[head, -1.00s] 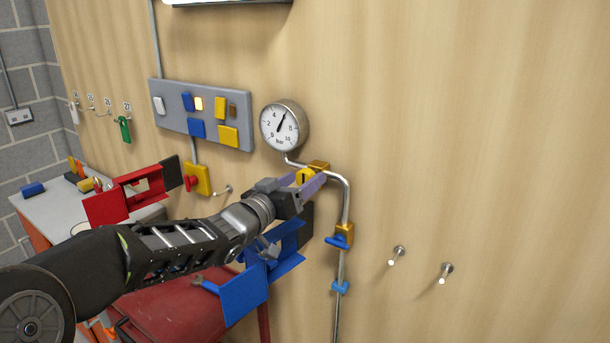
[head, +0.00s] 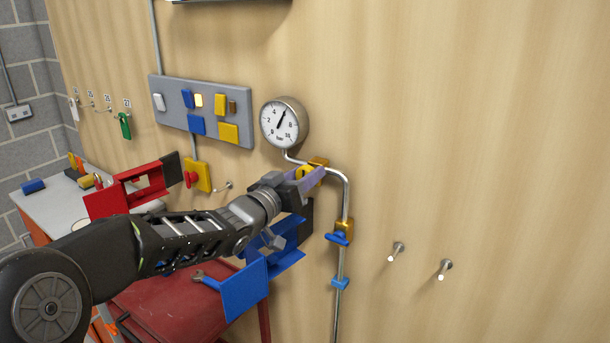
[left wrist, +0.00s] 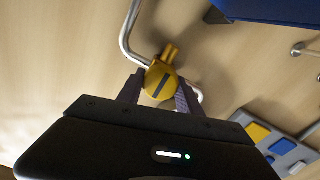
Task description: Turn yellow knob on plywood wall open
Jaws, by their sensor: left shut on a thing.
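The yellow knob (head: 304,172) sits on a brass fitting in the metal pipe on the plywood wall (head: 480,130), just below the round gauge. My left gripper (head: 308,180) is at the knob, with its fingers on either side of it and shut on it. In the left wrist view the yellow knob (left wrist: 160,84) shows between the two fingers, with a dark line across its face. The gauge (head: 285,124) has a white dial with its needle pointing up and slightly right. My right gripper is in neither view.
A blue-handled valve (head: 339,238) is lower on the pipe. A grey switch panel (head: 173,118) is left of the gauge. Red (head: 125,190) and blue (head: 246,287) holders stick out near my arm. Two pegs (head: 398,251) are at right.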

